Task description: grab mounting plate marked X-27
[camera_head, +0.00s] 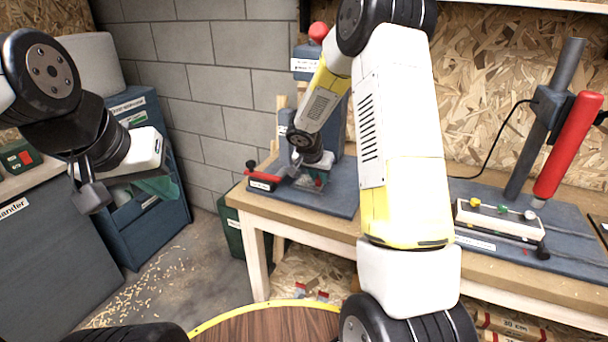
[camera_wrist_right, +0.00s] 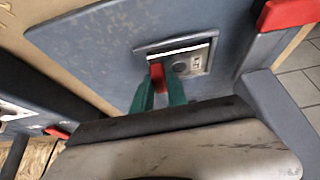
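A small metallic plate (camera_wrist_right: 186,62) with a dark round spot and a small mark sits in a slot of a blue-grey panel (camera_wrist_right: 95,50). The mark is too blurred to read, so I cannot tell if it is X-27. My right gripper (camera_wrist_right: 158,88) has its green fingers apart at the plate's lower edge. A small red piece (camera_wrist_right: 157,74) shows between them; I cannot tell if they touch it. In the head view my right gripper (camera_head: 317,182) is low over the blue-grey base on the workbench. My left gripper (camera_head: 155,187) hangs at the left, its fingertips unclear.
The wooden workbench (camera_head: 344,222) carries a red-handled clamp (camera_head: 264,178) left of my right gripper. A lever press with a red handle (camera_head: 568,145) and a white box with coloured knobs (camera_head: 498,220) stand right. A blue cabinet (camera_head: 150,228) stands beneath my left gripper.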

